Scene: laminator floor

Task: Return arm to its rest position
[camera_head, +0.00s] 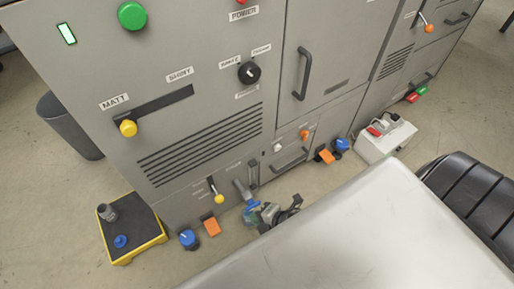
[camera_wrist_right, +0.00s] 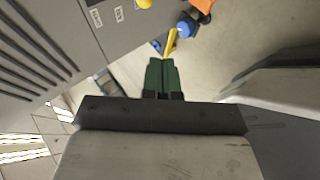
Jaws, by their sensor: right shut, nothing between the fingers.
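My right gripper (camera_head: 250,214) is low in front of the grey machine (camera_head: 215,130), near its bottom edge. In the right wrist view its two dark green fingers (camera_wrist_right: 163,76) are together with nothing between them. A yellow-tipped lever (camera_head: 219,198) on the machine is to the left of the gripper in the head view. A yellow lever (camera_wrist_right: 170,42) also shows just beyond the fingertips in the wrist view; whether they touch it I cannot tell. My left gripper is not in view.
A blue knob (camera_head: 188,238) and an orange part (camera_head: 211,227) stick out low on the machine. A yellow-edged black platform (camera_head: 140,236) is at the left, a dark bin (camera_head: 66,125) behind it. A white box (camera_head: 385,140) stands at the right. Floor is open at the lower left.

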